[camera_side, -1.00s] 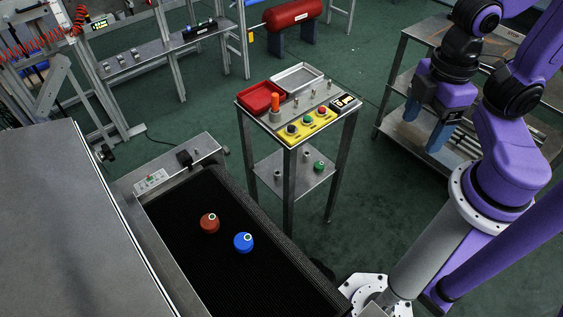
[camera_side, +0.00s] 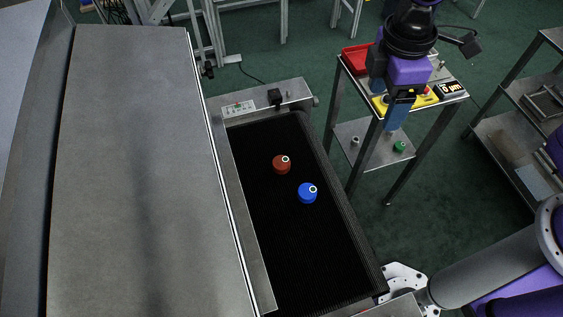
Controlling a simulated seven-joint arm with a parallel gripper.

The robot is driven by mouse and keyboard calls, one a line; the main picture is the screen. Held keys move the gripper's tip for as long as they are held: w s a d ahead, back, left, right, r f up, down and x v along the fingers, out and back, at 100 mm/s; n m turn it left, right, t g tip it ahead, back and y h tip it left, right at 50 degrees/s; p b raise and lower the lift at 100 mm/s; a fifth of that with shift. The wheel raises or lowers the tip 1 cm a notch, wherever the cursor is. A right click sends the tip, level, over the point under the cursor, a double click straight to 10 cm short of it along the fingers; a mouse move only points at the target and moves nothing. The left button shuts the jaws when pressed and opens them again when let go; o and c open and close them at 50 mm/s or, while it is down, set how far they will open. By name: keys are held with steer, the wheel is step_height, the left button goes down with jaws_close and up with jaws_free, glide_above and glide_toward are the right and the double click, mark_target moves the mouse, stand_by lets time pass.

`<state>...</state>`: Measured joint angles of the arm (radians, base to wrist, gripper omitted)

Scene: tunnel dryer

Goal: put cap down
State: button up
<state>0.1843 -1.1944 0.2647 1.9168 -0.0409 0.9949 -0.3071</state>
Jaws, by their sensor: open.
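A red-brown cap (camera_side: 281,166) and a blue cap (camera_side: 307,195), each with a pale ring on top, rest apart on the black conveyor belt (camera_side: 315,255). A green cap-like piece (camera_side: 400,147) is on the lower shelf of the metal stand. My gripper (camera_side: 388,115) points down with blue fingers, to the right of and above the belt, in front of the stand's top. It is open, and I see nothing held in it. It hides part of the yellow button panel.
The metal stand (camera_side: 354,72) carries a red tray (camera_side: 354,58) and a yellow button panel (camera_side: 422,99). A large grey housing (camera_side: 135,150) borders the belt on the left. Shelving stands at the right. The belt's near part is clear.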

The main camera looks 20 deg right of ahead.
steer(key=w+a+f+n, duration=0.1)
steer(key=w+a+f, duration=0.15)
steer(key=a, duration=0.25)
steer(key=w+a+f+n, duration=0.1)
steer(key=w+a+f, duration=0.1)
steer(key=w+a, duration=0.3)
glide_above(281, 162)
steer(key=shift+n+h, duration=0.3)
steer(key=shift+h, duration=0.1)
steer(key=f, duration=0.9)
steer(key=a+f, duration=0.1)
steer(key=f, duration=0.3)
steer(key=shift+f, duration=0.3)
steer(key=shift+d+f, duration=0.25)
steer(key=shift+f, duration=1.35)
steer(key=shift+d+f, duration=0.2)
steer(key=shift+f, duration=1.35)
steer(key=c, duration=1.3)
steer(key=shift+o, duration=0.2)
steer(key=shift+r, duration=0.15)
